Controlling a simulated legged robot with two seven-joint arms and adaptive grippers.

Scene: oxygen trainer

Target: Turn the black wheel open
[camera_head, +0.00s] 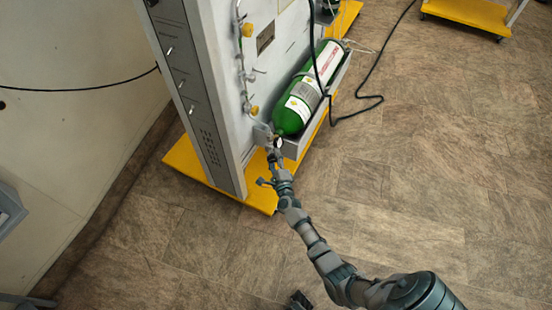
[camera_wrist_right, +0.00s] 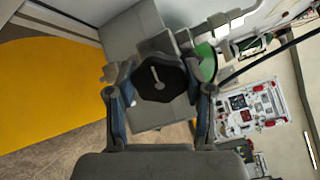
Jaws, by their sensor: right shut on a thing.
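The black wheel (camera_wrist_right: 160,78) shows in the middle of the right wrist view, many-sided with a pale mark on its face. My right gripper (camera_head: 273,158) reaches the lower end of the green cylinder (camera_head: 296,115), and its fingers stand on both sides of the wheel, shut on it. In the head view the wheel is hidden by the gripper. The cylinder lies in a grey tray (camera_head: 337,82) on the trainer's side, with a small round gauge (camera_head: 278,142) at its lower end. A small dark part at the bottom edge may be my left gripper (camera_head: 298,300); its fingers are unclear.
The grey trainer cabinet (camera_head: 190,90) stands on a yellow base (camera_head: 187,160) beside the gripper. Yellow-knobbed fittings (camera_head: 252,110) line its panel. A black hose (camera_head: 372,101) loops over the cylinder and floor.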

